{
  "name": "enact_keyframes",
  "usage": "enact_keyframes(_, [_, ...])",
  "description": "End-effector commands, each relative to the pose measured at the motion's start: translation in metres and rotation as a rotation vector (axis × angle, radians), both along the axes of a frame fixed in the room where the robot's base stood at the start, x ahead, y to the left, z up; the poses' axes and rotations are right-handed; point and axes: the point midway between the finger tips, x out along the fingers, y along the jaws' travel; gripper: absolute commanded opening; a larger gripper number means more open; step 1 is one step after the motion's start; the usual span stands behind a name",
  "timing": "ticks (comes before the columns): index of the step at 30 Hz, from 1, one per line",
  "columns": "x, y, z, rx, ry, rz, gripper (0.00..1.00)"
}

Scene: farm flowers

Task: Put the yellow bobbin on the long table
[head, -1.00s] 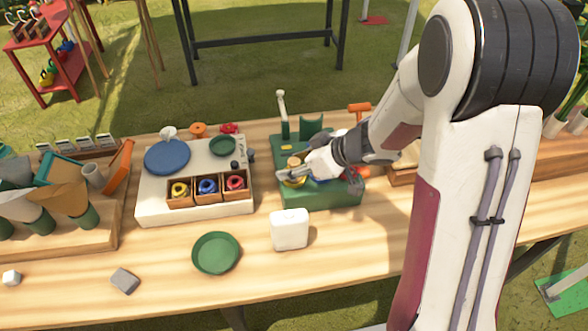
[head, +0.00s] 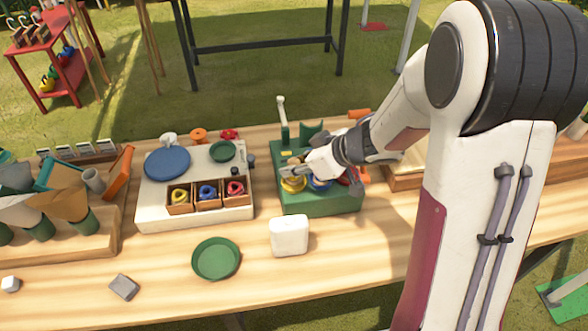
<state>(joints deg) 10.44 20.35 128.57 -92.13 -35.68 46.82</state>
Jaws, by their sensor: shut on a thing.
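The yellow bobbin (head: 292,185) shows at the left side of the green box (head: 325,204), just under my fingertips. My gripper (head: 292,169) reaches in from the right over that box and is shut on the bobbin's upper part. The fingers hide some of the bobbin, and I cannot tell whether its base touches the box. A blue bobbin (head: 319,183) is to its right, partly under the gripper. The long table (head: 345,262) is the pale wooden top carrying all of this.
A white canister (head: 289,236) and a green dish (head: 215,259) stand in front. Left of the box, a cream board (head: 150,205) holds compartments of coloured rings and a blue plate (head: 167,163). A grey block (head: 124,287) lies front left. Bare tabletop shows right of the canister.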

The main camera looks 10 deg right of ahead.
Motion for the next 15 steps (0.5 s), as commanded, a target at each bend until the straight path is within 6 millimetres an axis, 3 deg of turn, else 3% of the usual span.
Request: enact_keyframes(15, [0.0, 0.0, 0.06, -0.001, -0.003, -0.001, 0.0])
